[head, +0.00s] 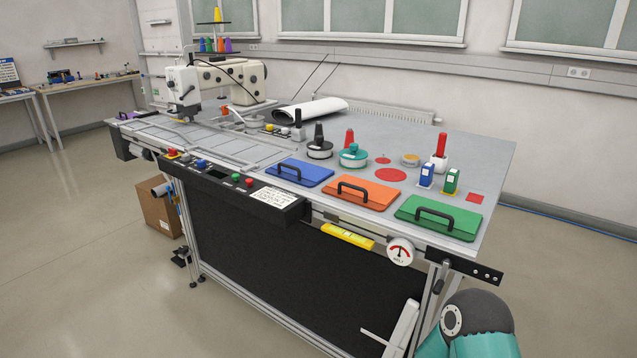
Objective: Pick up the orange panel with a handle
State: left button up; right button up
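The orange panel (376,194) lies flat on the worktable near its front edge. It has a black bar handle (353,190) on its front part. A blue panel (305,170) with a black handle lies to its left, and a green panel (455,215) with a black handle lies to its right. Nothing covers the orange panel. Neither gripper shows in the head view. Part of my own arm, teal and dark grey, shows at the bottom right, below the table's right corner; its gripper end is out of view.
Behind the panels stand round pots with knobs (354,156), a red-handled white stamp (440,153) and small blue (427,175) and green (452,181) bottles. A sewing machine (220,82) stands at the far left. A gauge (400,251) and yellow level (347,236) hang at the front edge.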

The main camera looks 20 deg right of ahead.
aim_at(372, 196)
jog(key=u, duration=0.05)
jog(key=i, duration=1.2)
jog(key=z, duration=0.55)
